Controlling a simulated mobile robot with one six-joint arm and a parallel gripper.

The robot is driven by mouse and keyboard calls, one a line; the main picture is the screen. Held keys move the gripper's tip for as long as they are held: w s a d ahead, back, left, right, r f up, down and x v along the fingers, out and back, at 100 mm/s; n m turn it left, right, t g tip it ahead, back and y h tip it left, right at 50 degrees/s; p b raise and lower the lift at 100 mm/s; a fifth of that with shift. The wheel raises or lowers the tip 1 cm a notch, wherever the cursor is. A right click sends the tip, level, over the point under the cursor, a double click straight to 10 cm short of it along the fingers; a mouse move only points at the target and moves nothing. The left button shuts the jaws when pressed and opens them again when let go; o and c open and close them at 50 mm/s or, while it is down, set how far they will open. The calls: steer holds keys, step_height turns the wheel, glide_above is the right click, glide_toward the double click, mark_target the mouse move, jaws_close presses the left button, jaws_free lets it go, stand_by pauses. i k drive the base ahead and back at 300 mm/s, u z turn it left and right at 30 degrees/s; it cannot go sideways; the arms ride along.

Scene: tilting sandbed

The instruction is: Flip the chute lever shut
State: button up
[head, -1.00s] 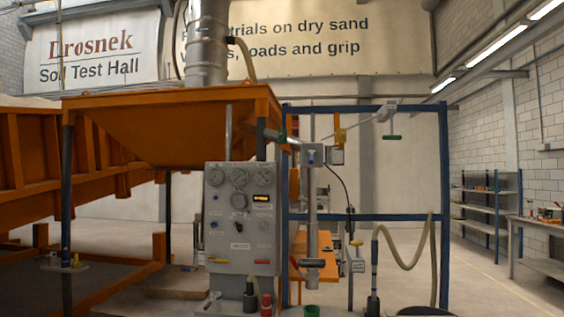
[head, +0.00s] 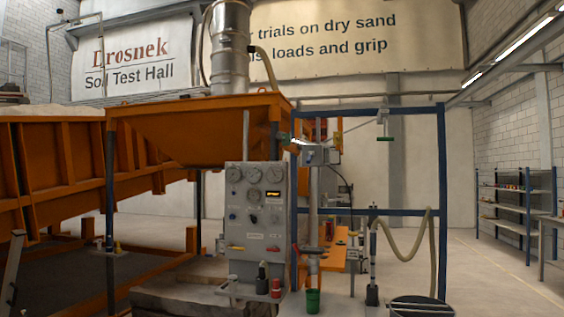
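The orange hopper (head: 190,128) stands at the upper left of centre. Beside its right edge, a grey block with short arms (head: 318,155) sits above an upright grey tube (head: 313,212). My gripper is not in view.
A green bucket (head: 313,301) stands below the tube. A dark round bin (head: 421,306) stands at the front right. The blue frame (head: 441,200) and a hanging hose (head: 402,258) are behind it. Open floor (head: 490,285) lies to the right, before shelves (head: 515,208).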

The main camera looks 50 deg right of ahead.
mark_target(308, 161)
steer(key=z, duration=0.1)
steer(key=k, duration=0.25)
steer(key=i, duration=1.4)
steer(key=z, duration=0.75)
steer(key=i, duration=0.75)
steer(key=z, duration=1.2)
steer(key=i, duration=0.9)
steer(key=z, duration=0.45)
